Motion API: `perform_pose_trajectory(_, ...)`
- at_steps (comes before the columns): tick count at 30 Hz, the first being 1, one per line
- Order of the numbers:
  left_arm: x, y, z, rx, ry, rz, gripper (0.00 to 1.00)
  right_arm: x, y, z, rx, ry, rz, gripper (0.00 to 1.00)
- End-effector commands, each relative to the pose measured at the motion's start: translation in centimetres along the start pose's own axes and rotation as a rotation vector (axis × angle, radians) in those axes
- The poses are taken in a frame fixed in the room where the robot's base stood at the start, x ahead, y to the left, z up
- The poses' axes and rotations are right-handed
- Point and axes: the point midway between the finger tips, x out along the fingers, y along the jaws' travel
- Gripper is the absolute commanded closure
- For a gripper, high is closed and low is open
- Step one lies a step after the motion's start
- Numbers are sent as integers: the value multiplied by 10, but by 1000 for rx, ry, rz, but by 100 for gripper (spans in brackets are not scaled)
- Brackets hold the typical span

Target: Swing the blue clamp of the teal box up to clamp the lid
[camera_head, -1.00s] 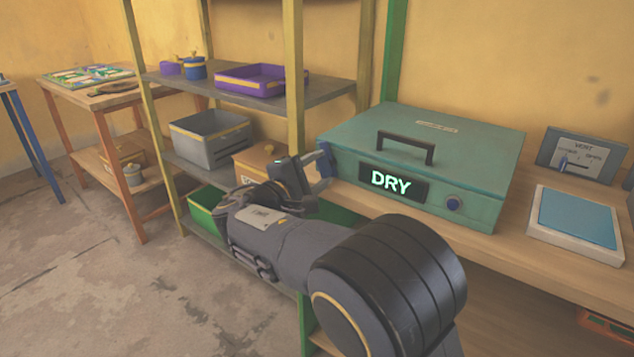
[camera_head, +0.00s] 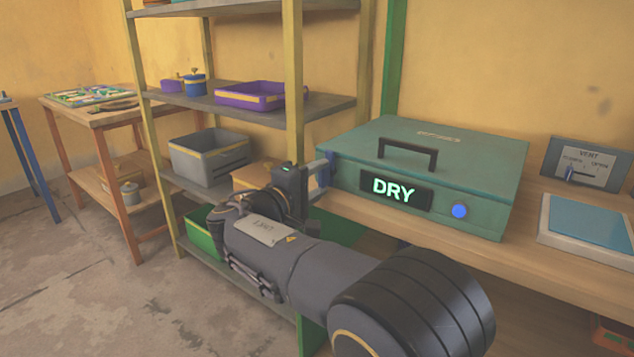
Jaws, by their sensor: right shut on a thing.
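The teal box (camera_head: 470,165) sits on the wooden bench with its lid down. It has a black handle on top and a lit "DRY" sign on its front. The blue clamp (camera_head: 323,172) is at the box's left front edge, standing roughly upright. My right gripper (camera_head: 308,182) is shut on the blue clamp at that edge. Its fingertips are small and partly hidden, and my forearm covers the area below. A round blue button (camera_head: 460,211) on the box front glows bright blue. My left gripper is not in view.
A shelf rack (camera_head: 335,108) with a purple tray (camera_head: 250,96) and a grey bin (camera_head: 209,157) stands close at the left.

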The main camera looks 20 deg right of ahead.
Motion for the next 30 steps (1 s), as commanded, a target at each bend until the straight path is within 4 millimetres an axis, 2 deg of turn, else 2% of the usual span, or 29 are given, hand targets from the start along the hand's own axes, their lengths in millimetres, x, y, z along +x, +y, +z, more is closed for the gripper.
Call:
perform_pose_trajectory(6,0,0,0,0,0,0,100,-1,-2,0,2,1,-5,79)
perform_pose_trajectory(7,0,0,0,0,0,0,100,-1,-2,0,2,1,-5,52)
perform_pose_trajectory(11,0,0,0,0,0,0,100,-1,-2,0,1,1,-4,35)
perform_pose_trajectory(23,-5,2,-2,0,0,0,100,0,-1,0,-31,-1,-8,35)
perform_pose_trajectory(26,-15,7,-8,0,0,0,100,0,2,0,-107,-2,-8,35)
perform_pose_trajectory(30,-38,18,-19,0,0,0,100,0,6,1,-300,-5,-8,35)
